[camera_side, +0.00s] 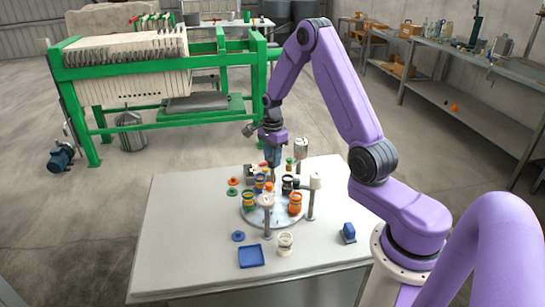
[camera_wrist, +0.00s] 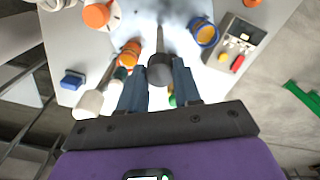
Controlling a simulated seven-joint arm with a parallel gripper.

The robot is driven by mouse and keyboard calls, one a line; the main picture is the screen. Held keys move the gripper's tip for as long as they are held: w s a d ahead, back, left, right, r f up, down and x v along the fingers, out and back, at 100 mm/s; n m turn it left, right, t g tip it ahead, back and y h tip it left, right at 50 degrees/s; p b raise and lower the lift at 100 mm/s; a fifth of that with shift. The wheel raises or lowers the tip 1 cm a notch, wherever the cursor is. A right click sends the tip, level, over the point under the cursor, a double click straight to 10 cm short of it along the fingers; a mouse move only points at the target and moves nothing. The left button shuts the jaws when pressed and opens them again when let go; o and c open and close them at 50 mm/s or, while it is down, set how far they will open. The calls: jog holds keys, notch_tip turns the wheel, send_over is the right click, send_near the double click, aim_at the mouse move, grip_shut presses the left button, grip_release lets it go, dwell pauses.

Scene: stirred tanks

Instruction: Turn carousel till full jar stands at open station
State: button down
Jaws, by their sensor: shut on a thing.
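The carousel (camera_side: 262,222) is a pale round disc on the white table, with several jars around it. One jar is orange (camera_side: 295,205), one green with orange (camera_side: 249,200), one dark (camera_side: 287,186), one blue-rimmed (camera_side: 259,183). In the wrist view a blue-rimmed jar (camera_wrist: 204,32) shows orange content; I cannot tell which jar is the full one. My gripper (camera_side: 272,163) points down over the carousel. In the wrist view its fingers (camera_wrist: 160,85) are shut on a dark knob (camera_wrist: 160,70) with a grey rod. I cannot tell which station is open.
Posts with pale heads (camera_side: 315,181) (camera_side: 266,201) stand by the disc. A button box (camera_wrist: 240,42) is beside it. A blue tray (camera_side: 251,257), blue lid (camera_side: 238,236), pale jar (camera_side: 285,244) and blue block (camera_side: 348,233) lie near the front.

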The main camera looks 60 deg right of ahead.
jog(key=shift+m, duration=0.3)
dwell(0.5)
jog(key=c, duration=0.8)
grip_release()
notch_tip(320, 180, up, 18)
jog(key=shift+f, duration=0.25)
